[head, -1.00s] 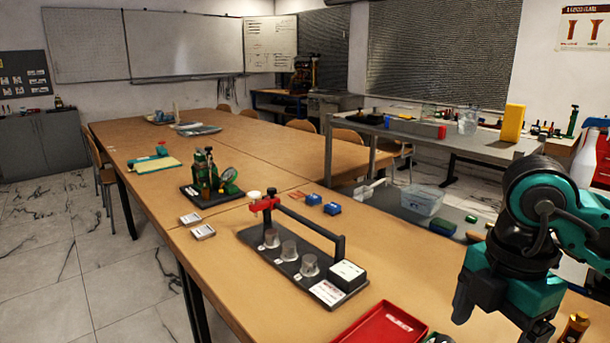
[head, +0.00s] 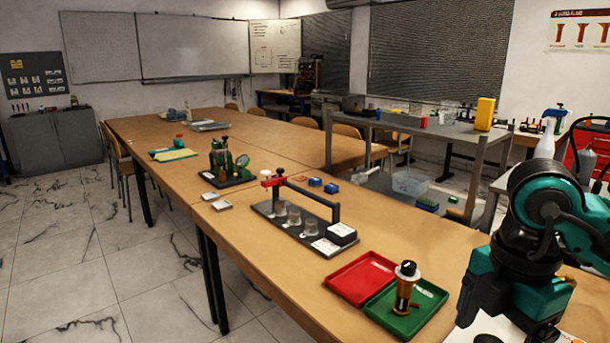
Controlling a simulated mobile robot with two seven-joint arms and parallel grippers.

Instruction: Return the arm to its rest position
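My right arm comes in from the right, with its teal and black gripper (head: 505,325) low at the right front, over the table's near end. Its two dark fingers look apart, with no object seen between them; the tips are partly cut off by the lower edge. A brass fitting with a black top (head: 405,285) stands upright in the green tray (head: 432,298), to the left of the gripper and apart from it. My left gripper is out of view.
A red tray (head: 358,274) adjoins the green one. A grey bench (head: 445,135) is at the back right.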

